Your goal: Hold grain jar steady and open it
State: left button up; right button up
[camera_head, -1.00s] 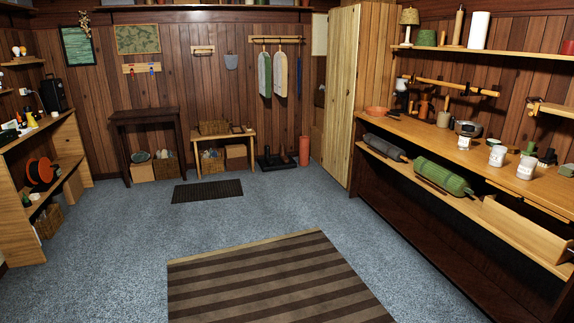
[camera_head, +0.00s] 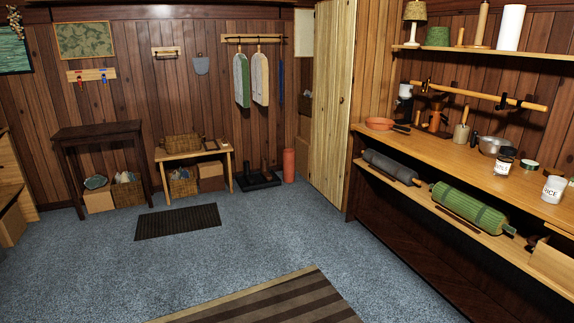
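In the head view, a small jar with a dark lid and a pale label (camera_head: 504,162) stands upright on the right wooden counter. A white jar with dark lettering (camera_head: 554,188) stands nearer on the same counter, by the right edge of the picture. Its lettering seems to end in "ICE". I cannot tell from the labels which one is the grain jar. Neither of my grippers is in view.
The counter (camera_head: 455,157) also holds an orange pan (camera_head: 380,124), a metal bowl (camera_head: 490,145) and a small green-topped tin (camera_head: 529,165). A green roll (camera_head: 469,208) lies on the shelf below. A striped rug (camera_head: 283,303) lies on open carpet.

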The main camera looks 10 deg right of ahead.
aim_at(503, 164)
jog(key=i+j+z, duration=0.1)
jog(key=i+z, duration=0.25)
jog(key=i+j+z, duration=0.15)
jog(key=i+z, duration=0.2)
jog(key=i+j+z, duration=0.55)
jog(key=z, duration=0.15)
jog(key=i+j+z, duration=0.15)
jog(key=z, duration=0.15)
jog(key=i+j+z, duration=0.1)
jog(key=j+z, duration=0.25)
jog(key=i+j+z, duration=0.15)
jog(key=j+z, duration=0.15)
jog(key=j, duration=0.2)
jog(key=j+z, duration=0.25)
jog(key=j, duration=0.2)
jog(key=l, duration=1.4)
jog(key=k+z, duration=0.05)
